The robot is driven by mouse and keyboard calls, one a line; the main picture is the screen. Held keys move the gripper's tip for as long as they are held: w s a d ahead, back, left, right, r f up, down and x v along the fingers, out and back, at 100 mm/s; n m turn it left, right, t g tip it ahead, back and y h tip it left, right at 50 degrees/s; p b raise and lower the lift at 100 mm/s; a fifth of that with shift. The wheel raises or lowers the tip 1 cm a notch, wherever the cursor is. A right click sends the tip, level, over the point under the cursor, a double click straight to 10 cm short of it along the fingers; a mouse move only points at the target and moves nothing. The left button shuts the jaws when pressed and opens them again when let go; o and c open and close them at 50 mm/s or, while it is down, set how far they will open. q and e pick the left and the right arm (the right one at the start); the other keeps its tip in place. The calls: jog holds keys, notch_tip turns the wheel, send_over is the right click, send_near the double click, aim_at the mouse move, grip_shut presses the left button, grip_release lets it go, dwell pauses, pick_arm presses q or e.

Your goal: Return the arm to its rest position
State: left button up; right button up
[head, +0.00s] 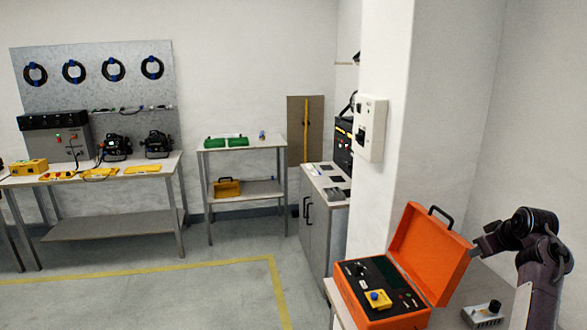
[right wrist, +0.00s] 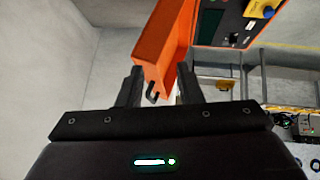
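My right arm comes in at the right edge of the head view. Its gripper (head: 481,246) is beside the raised lid of an orange case (head: 436,256); I cannot tell from here whether they touch. In the right wrist view the two dark fingers (right wrist: 159,82) stand apart with a gap between them. The orange lid (right wrist: 160,52) and its black handle (right wrist: 152,95) show beyond and between the fingers, and nothing appears clamped. My left gripper is not in view.
The open case stands on a bench, with a small grey box with a knob (head: 483,312) to its right. A white pillar with a switch box (head: 371,128) rises behind. A grey cabinet (head: 318,215), a shelf table (head: 245,146) and a workbench (head: 110,178) stand farther off. The floor is clear.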

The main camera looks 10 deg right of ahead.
jog(key=s+a+f+n+g+h, duration=0.1)
jog(key=s+a+f, duration=0.6)
jog(key=a, duration=0.3)
jog(key=s+a+f+g+h, duration=0.1)
jog(key=s+a+f+g, duration=0.1)
jog(key=s+a+f, duration=0.65)
jog(key=s+a+g+y, duration=0.1)
jog(key=s+a+y, duration=0.3)
jog(key=s+a, duration=1.4)
notch_tip(320, 180, down, 32)
jog(key=s+g+b, duration=0.1)
jog(key=g, duration=0.1)
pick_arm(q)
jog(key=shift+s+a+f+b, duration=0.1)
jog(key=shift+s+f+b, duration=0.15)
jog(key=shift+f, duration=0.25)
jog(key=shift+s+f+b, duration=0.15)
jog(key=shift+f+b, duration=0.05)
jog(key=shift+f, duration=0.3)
pick_arm(e)
jog(key=s+d+f, duration=0.2)
jog(key=s+f, duration=1.6)
jog(key=s, duration=0.1)
jog(key=shift+s+d+f+g+h, duration=0.3)
jog(key=shift+f+g, duration=0.1)
